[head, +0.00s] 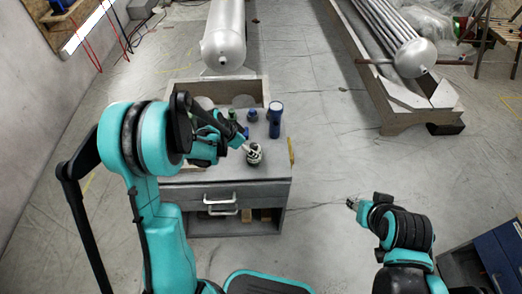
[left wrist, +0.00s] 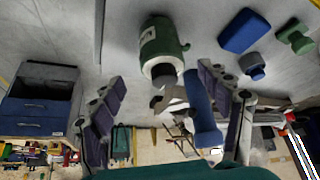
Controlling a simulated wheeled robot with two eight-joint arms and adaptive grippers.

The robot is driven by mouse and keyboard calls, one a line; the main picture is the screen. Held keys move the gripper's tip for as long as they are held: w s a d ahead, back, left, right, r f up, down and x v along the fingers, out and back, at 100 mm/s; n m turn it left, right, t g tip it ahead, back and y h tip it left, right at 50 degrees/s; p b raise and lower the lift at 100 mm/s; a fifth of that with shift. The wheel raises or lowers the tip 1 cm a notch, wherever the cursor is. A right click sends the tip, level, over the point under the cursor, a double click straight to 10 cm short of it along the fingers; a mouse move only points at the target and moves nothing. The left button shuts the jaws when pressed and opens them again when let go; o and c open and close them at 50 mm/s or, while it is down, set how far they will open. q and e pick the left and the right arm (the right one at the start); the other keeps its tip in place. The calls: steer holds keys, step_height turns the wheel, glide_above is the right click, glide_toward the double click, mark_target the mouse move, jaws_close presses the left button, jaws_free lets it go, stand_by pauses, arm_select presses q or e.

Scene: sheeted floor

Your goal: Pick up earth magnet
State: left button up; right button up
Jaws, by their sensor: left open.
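My left gripper (head: 246,148) reaches over the grey workbench top, beside a small dark-green and white object (head: 254,157). In the left wrist view the left gripper (left wrist: 161,78) is open, and a green round-bodied object (left wrist: 163,38) with a pale end and a dark tip lies ahead of the gap between its fingers. It looks like the same object; nothing is clearly gripped. I cannot tell for certain which object is the earth magnet. My right gripper (head: 353,203) is over the floor right of the bench, too small to read its opening.
A blue cabinet (head: 500,250) stands at lower right. Floor right of the bench is clear.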

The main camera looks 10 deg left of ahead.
mark_target(251, 161)
arm_select(q)
steer(key=b+x, duration=0.1)
steer(key=x, duration=0.1)
steer(key=b+x, duration=0.1)
steer(key=x, duration=0.1)
steer(key=b+x, duration=0.1)
steer(key=x, duration=0.1)
steer(key=shift+a+f, duration=0.2)
steer(key=shift+f, duration=0.25)
steer(key=shift+r, duration=0.15)
steer(key=shift+c, duration=0.7)
steer(key=c, duration=1.4)
